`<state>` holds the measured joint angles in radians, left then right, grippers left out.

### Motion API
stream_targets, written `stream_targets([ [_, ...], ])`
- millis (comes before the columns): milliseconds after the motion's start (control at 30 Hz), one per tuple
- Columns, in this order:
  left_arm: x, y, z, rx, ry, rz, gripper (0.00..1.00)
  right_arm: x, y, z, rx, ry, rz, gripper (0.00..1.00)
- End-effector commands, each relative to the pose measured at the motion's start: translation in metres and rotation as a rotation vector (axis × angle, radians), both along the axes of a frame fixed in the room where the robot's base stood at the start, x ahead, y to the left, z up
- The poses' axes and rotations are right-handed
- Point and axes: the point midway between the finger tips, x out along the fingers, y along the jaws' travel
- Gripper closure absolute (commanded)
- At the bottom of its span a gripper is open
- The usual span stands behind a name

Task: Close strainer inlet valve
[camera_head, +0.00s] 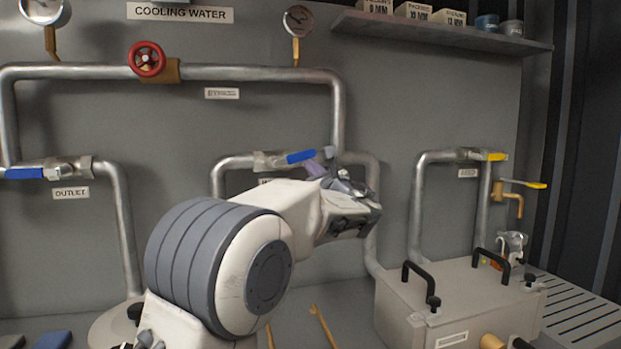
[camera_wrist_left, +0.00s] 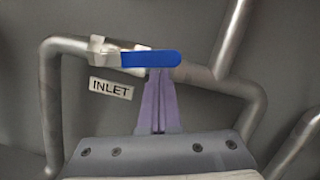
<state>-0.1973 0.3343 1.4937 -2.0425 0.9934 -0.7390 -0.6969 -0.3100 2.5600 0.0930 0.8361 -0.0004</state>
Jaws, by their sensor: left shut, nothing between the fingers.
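The strainer inlet valve has a blue lever handle (camera_head: 301,156) on a horizontal pipe, above my left arm in the head view. The lever lies roughly along the pipe, slightly tilted. In the left wrist view the blue lever (camera_wrist_left: 150,59) extends right from the silver valve body (camera_wrist_left: 103,50), above an INLET label (camera_wrist_left: 111,88). My left gripper (camera_head: 318,168) is shut and empty, with its purple fingers just below the lever. The fingertips (camera_wrist_left: 158,78) reach the lever's lower edge in the wrist view; I cannot tell whether they touch. My right gripper is not in view.
A red handwheel (camera_head: 146,59) sits on the upper pipe. Another blue lever (camera_head: 24,173) is at the OUTLET label. Yellow-handled valves (camera_head: 494,156) are at the right. A grey box with black handles (camera_head: 455,300) stands at lower right. A shelf (camera_head: 440,30) hangs above.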

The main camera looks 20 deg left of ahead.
Motion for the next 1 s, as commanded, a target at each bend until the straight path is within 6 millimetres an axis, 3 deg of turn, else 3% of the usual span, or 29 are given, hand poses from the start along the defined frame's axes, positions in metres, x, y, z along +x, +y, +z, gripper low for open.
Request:
stream_targets([
  [333, -0.001, 0.001, 0.026, -0.275, -0.187, -0.001, 1.00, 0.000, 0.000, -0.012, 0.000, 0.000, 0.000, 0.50],
  [1000, -0.016, 0.024, 0.067, -0.793, -0.537, 0.001, 1.00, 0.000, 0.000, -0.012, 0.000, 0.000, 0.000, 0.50],
])
